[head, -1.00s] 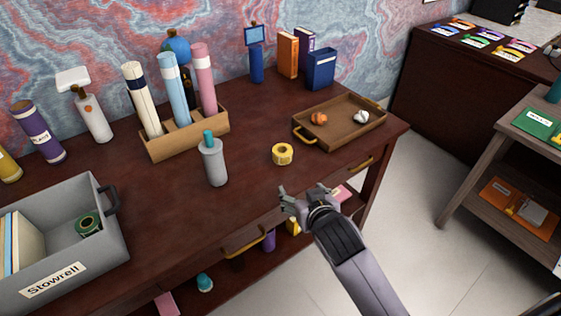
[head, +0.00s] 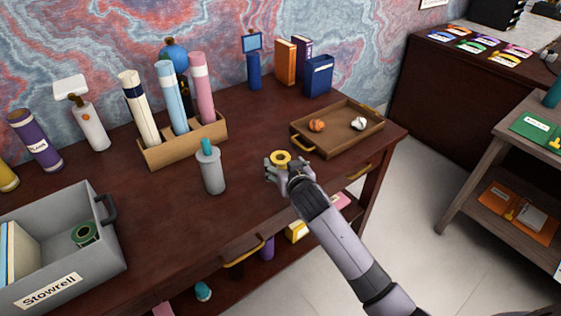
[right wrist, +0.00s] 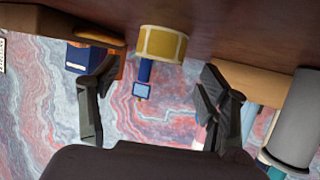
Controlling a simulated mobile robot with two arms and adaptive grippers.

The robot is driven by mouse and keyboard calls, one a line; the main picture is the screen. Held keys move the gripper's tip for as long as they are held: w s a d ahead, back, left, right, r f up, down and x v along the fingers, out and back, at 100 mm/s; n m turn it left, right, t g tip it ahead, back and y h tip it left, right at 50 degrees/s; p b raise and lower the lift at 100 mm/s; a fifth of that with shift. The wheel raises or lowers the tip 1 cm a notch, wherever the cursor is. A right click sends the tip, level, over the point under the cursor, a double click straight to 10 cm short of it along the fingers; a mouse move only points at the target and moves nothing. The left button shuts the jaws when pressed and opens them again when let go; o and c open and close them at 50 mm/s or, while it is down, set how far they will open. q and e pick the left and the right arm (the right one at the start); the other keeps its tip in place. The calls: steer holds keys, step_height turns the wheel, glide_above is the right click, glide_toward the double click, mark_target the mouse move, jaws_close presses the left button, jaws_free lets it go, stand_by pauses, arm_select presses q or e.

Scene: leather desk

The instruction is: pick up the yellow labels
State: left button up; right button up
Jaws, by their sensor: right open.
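The yellow labels are a roll (head: 281,157) lying on the dark wooden desk (head: 245,205), left of the brown tray. My right gripper (head: 281,167) is at the roll's near side, with its fingers around or just before it. In the right wrist view the picture is upside down. There the roll (right wrist: 162,44) shows ahead of the open fingers of my right gripper (right wrist: 156,88), with nothing between them. The roll looks centred between the fingers and apart from them. My left gripper is not in view.
The brown tray (head: 343,147) holds an orange and a white crumpled thing. A grey bottle (head: 211,172) stands to the left, before a wooden holder (head: 155,155) with tall rolls. A grey bin (head: 118,250) with a green roll (head: 86,234) stands at the far left.

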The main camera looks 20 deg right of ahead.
mark_target(282, 162)
steer(key=x, duration=0.5)
steer(key=shift+s+f, duration=0.15)
steer(key=shift+f, duration=0.05)
steer(key=shift+d, duration=0.1)
steer(key=c, duration=1.3)
